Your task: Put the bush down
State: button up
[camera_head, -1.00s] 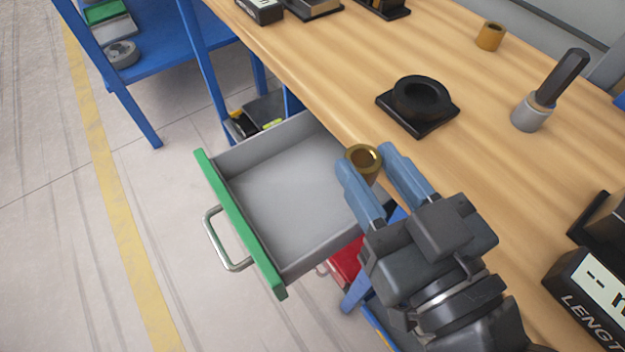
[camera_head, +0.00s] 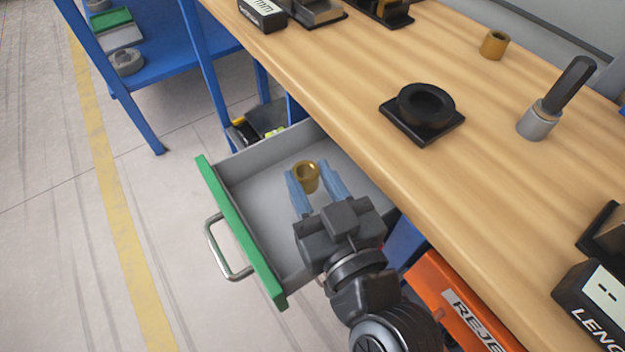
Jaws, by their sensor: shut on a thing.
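The bush (camera_head: 306,177) is a short brass-coloured ring with a hole through it. My gripper (camera_head: 312,182) is shut on it, with a blue finger on either side. Gripper and bush are over the open grey drawer (camera_head: 262,200) with a green front. The bush looks upright. I cannot tell whether it touches the drawer floor or is held above it. A second, similar brass bush (camera_head: 494,44) stands on the wooden bench at the upper right.
The wooden bench (camera_head: 340,85) borders the drawer on the right. On it are a black round fixture (camera_head: 425,108) and a grey cylinder with a black handle (camera_head: 541,118). An orange reject bin (camera_head: 455,305) is below the bench edge. The drawer floor around the gripper looks empty.

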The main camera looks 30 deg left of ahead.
jog(key=shift+r, duration=0.1)
jog(key=shift+f+b, duration=0.35)
jog(key=shift+f, duration=0.1)
jog(key=shift+f+b, duration=0.35)
jog(key=o, duration=1.2)
jog(key=shift+s+f, duration=0.15)
jog(key=shift+f, duration=0.1)
jog(key=shift+r, duration=0.1)
jog(key=shift+r+p, duration=0.55)
jog(key=shift+p, duration=0.15)
jog(key=shift+r+b+v, duration=0.15)
jog(key=shift+b+v, duration=0.35)
jog(key=shift+v, duration=2.5)
jog(key=shift+r+b+v, duration=0.2)
jog(key=shift+b+v, duration=0.3)
jog(key=shift+v, duration=2.45)
